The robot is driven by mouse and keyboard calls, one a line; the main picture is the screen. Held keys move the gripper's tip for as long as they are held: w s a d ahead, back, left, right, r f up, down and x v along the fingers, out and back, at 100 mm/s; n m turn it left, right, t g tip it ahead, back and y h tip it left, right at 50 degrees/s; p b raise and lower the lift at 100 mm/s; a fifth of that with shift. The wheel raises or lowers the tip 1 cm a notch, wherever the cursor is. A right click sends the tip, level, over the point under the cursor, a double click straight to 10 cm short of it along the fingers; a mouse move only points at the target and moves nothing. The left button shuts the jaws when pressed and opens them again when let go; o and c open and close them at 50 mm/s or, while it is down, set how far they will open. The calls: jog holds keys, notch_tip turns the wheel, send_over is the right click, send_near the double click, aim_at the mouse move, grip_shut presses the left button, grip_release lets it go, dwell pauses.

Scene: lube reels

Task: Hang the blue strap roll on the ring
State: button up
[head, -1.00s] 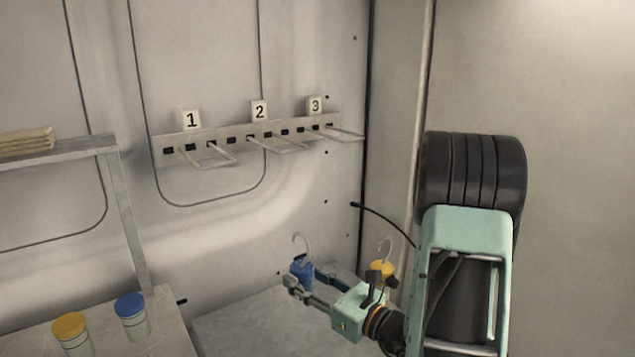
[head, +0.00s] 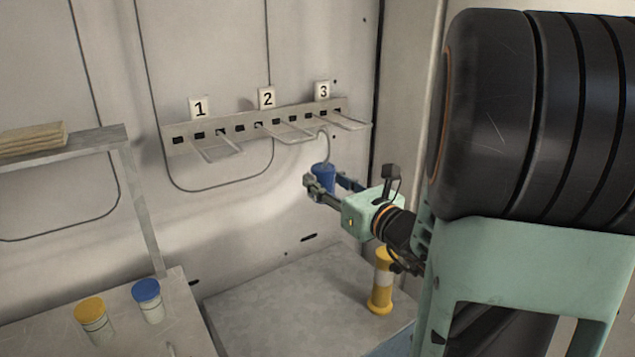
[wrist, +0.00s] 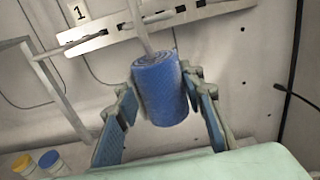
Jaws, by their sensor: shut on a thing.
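The blue strap roll (head: 323,178) is upright with a pale hook (head: 325,147) rising from its top. My gripper (head: 327,186) is shut on the roll, raised clear above the low table. In the wrist view the blue roll (wrist: 160,90) sits between the two fingers, its hook's upper end cut off by the frame. A wall rail (head: 185,141) carries wire loops below number plates 1, 2 and 3. In the head view the hook's top appears just below the rail, between the second loop (head: 298,139) and third loop (head: 352,123). I cannot tell the depth gap; no contact is evident.
A yellow and white roll (head: 381,285) stands on the low table (head: 290,300), partly behind my arm. Yellow-lidded (head: 92,318) and blue-lidded (head: 148,300) jars stand on the left bench. The first loop (head: 215,150) looks empty.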

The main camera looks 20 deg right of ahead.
jog(key=w+a+f+b, duration=0.1)
jog(key=w+f+b, duration=0.1)
jog(key=w, duration=0.5)
jog(key=shift+w+a+f+b, duration=0.3)
jog(key=shift+f, duration=0.15)
dwell(0.4)
jog(key=o, duration=1.4)
jog(key=shift+f, duration=0.1)
